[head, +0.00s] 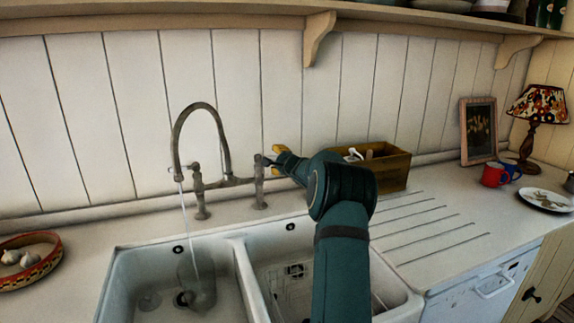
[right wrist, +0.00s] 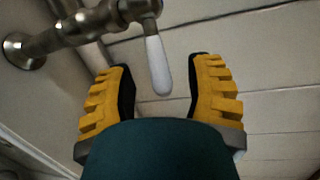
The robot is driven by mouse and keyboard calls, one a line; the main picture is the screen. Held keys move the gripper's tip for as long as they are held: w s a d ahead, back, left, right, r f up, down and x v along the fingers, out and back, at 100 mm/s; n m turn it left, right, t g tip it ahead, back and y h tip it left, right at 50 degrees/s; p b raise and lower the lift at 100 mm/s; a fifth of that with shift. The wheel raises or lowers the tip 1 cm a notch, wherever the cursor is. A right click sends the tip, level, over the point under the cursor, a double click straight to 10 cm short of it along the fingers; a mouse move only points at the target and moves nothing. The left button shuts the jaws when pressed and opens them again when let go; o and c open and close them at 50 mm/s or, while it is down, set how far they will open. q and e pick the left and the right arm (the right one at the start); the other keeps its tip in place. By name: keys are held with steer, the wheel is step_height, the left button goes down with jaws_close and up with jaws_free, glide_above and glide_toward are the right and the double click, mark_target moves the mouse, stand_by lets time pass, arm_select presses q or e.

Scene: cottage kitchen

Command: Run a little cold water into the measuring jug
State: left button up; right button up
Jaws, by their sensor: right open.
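The bridge tap (head: 222,150) stands behind the double sink, and a thin stream of water (head: 188,225) runs from its spout. The see-through measuring jug (head: 203,289) stands in the left basin, and the stream comes down into it. Its water level is too faint to read. My right gripper (head: 277,160) is at the tap's right-hand valve (head: 259,180). In the right wrist view, the white lever (right wrist: 158,65) of the valve lies between the open yellow fingers of my right gripper (right wrist: 163,66), with gaps on both sides. My left gripper is not in view.
A wooden box (head: 392,172) stands behind the ribbed drainer. A red mug (head: 495,175), a plate (head: 545,200), a picture frame and a lamp stand at the right. A bowl of garlic (head: 50,265) is at the left. My right arm crosses the right basin (head: 265,262).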

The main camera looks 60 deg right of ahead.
steer(key=v, duration=0.9)
steer(key=shift+s+a, duration=0.25)
steer(key=shift+s, duration=0.05)
